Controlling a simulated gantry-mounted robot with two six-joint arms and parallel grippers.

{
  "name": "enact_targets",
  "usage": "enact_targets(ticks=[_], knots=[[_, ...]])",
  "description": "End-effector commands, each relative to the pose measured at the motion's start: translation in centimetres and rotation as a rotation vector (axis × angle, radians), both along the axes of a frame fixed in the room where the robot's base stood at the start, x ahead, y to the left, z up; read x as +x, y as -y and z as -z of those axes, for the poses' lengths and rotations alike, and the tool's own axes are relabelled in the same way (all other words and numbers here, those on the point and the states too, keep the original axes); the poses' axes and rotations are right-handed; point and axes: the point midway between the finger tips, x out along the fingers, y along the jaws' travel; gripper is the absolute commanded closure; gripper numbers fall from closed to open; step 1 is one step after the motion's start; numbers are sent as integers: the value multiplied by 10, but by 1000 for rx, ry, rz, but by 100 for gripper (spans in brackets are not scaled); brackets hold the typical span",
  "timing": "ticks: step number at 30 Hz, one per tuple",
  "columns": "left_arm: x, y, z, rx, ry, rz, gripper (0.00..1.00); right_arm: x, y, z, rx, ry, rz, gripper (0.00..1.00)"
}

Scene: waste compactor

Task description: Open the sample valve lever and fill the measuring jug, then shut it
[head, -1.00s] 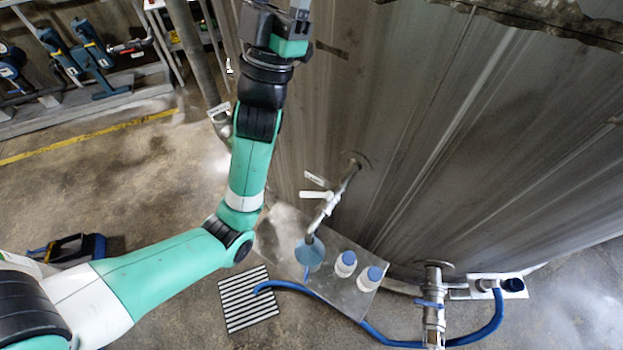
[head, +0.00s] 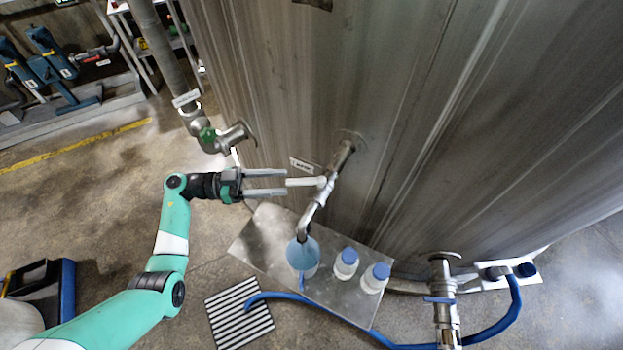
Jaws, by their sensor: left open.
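The sample valve (head: 318,203) is a metal pipe coming out of the tank wall, with its spout bent down. Its white lever (head: 304,182) points left from the valve body. My left gripper (head: 285,182) is open, with its two long grey fingers pointing right. The lever's free end lies at the fingertips, between them in this view; I cannot tell whether they touch. The measuring jug (head: 304,262) is bluish and see-through and stands on the metal stand under the spout. Its fill level is not clear. My right gripper is not in view.
Two white bottles with blue caps (head: 346,258) (head: 375,275) stand on the metal stand (head: 262,240) right of the jug. A green-handled pipe valve (head: 208,135) is above my left gripper.

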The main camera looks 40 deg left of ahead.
Motion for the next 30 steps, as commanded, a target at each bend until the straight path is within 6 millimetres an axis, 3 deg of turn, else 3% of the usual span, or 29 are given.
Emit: enact_targets(ticks=[6,12,22,23,30], knots=[[37,36,1,1,2,6,48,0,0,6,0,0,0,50],[61,56,0,1,2,1,48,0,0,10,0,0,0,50],[67,60,-1,0,3,-1,48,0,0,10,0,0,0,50],[66,60,-1,0,3,-1,49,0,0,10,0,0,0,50],[66,60,-1,0,3,-1,92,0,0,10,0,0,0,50]])
